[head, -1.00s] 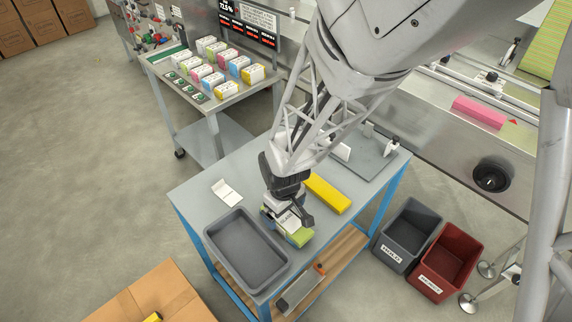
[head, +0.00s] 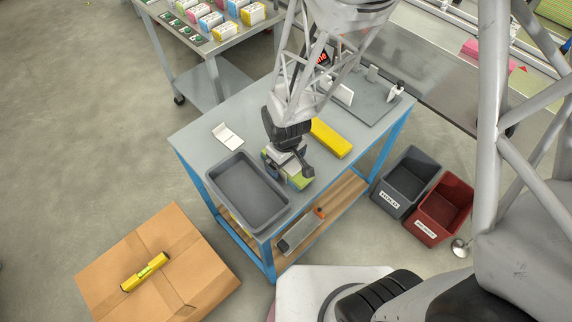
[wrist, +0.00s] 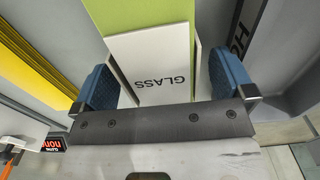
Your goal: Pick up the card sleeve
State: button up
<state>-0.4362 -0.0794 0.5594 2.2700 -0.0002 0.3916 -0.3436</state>
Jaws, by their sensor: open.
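The blue finger pads of my gripper (wrist: 163,82) stand open on either side of the card, with a gap visible at the right. I cannot tell whether the left pad touches it. In the head view my gripper (head: 288,168) is low over the table, at the green block (head: 299,181), and covers most of the card. Another white folded card (head: 227,136) lies flat on the table, apart from my gripper.
A grey tray (head: 214,178) stands left of my gripper. A yellow block (head: 330,138) lies to its right. A dark plate with white uprights (head: 371,106) is at the table's back right. Grey (head: 405,180) and red (head: 441,205) bins stand on the floor at right.

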jog(key=c, duration=1)
jog(key=shift+r, duration=0.1)
jog(key=shift+r, duration=4.9)
